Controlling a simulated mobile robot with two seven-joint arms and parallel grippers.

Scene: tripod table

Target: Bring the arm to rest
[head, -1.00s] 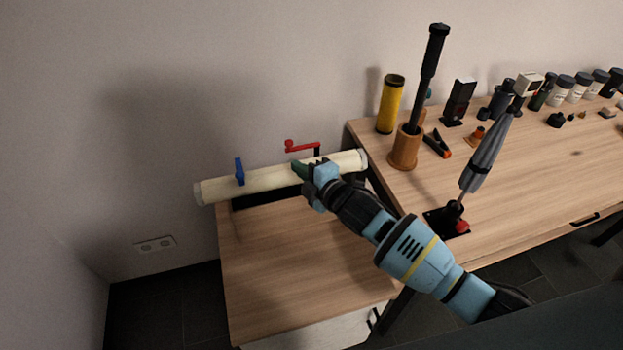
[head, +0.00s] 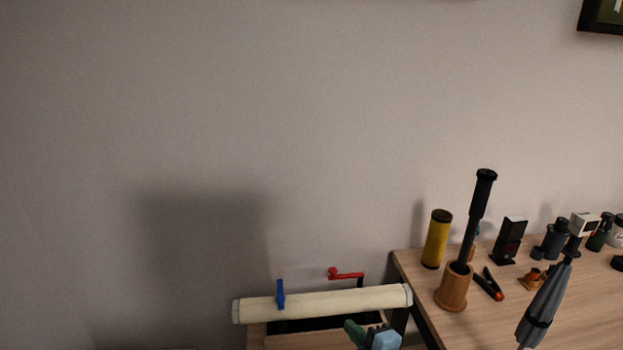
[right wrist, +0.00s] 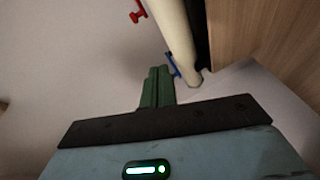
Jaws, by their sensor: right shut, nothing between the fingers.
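My right gripper (head: 356,334) shows at the bottom edge of the head view, just in front of the cream roll. Its green fingers are together with nothing between them. In the right wrist view the shut fingers (right wrist: 157,88) point toward the cream roll (right wrist: 176,35), with a visible gap of wall beside them. Most of my right arm is below the head view's edge. My left gripper is in neither view.
The cream roll (head: 325,304) with a blue clamp (head: 281,295) and red crank (head: 345,274) lies beside the wooden table (head: 490,325). On the table stand a yellow tube (head: 437,240), a wooden cup (head: 454,288) with a black tripod, and a grey folded umbrella-like item (head: 543,307).

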